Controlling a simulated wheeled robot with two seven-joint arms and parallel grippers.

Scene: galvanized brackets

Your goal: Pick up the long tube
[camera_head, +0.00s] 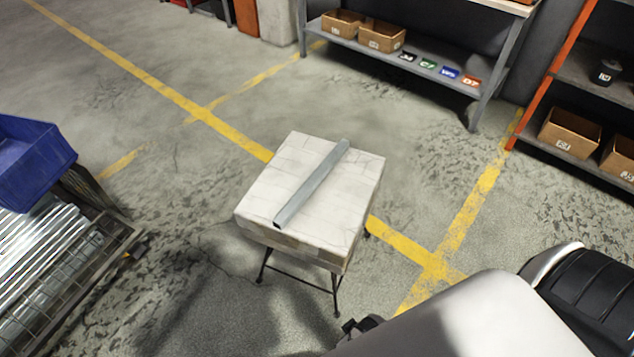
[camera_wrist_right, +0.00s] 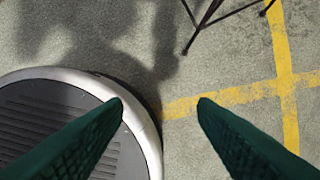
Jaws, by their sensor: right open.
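The long tube (camera_head: 312,184) is a grey metal square tube. In the head view it lies diagonally across the top of a small white stool-like table (camera_head: 262,195) with thin dark legs. Its near end points to the lower left and shows a dark opening. The tube is not in the right wrist view. My left gripper is not in either view.
A blue bin (camera_head: 30,160) and a rack of shiny metal lengths (camera_head: 40,260) stand at the left. Shelves with cardboard boxes (camera_head: 382,36) stand at the back and right. The floor around the table is clear, with yellow lines (camera_head: 430,262).

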